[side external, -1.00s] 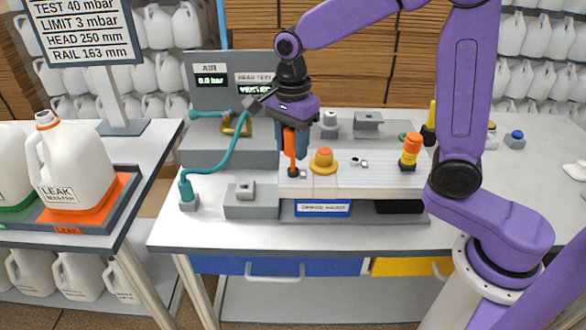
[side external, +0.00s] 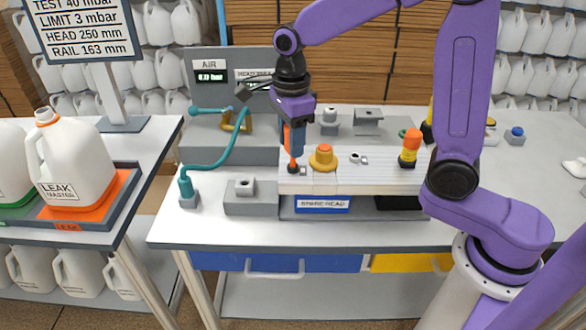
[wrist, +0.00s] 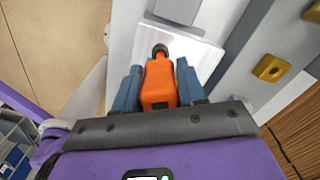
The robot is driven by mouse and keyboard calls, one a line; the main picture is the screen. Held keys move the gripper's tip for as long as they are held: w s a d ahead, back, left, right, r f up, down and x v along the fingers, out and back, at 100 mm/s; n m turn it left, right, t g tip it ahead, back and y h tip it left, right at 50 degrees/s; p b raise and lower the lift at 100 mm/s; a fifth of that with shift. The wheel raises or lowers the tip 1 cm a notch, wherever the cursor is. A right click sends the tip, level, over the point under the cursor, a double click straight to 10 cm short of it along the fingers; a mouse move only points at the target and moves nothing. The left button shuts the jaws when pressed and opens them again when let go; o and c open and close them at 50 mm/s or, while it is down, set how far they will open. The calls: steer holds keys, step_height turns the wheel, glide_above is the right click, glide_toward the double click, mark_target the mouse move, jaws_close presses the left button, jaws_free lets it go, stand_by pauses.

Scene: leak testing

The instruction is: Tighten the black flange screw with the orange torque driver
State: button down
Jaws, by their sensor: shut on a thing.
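My gripper (side external: 297,147) is shut on the orange torque driver (wrist: 158,84), which stands between its blue-grey fingers in the wrist view. In the side view the driver (side external: 288,137) is upright and partly hidden by the fingers. Its lower end is at the left end of the white ribbed block (side external: 350,183). In the wrist view its dark tip (wrist: 160,50) is over a pale, shiny surface. I cannot make out the black flange screw apart from the dark tip, nor whether they touch.
An orange-topped yellow knob (side external: 323,158) stands close right of the driver, and an orange-capped yellow cylinder (side external: 409,149) farther right. A teal hose (side external: 222,160) curves at left below the AIR panel (side external: 232,80). The front table edge is clear.

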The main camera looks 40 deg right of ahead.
steer(key=shift+m, duration=1.2)
steer(key=shift+m, duration=1.2)
steer(key=shift+w+d+m, duration=0.1)
steer(key=shift+m, duration=1.1)
steer(key=shift+r, duration=1.6)
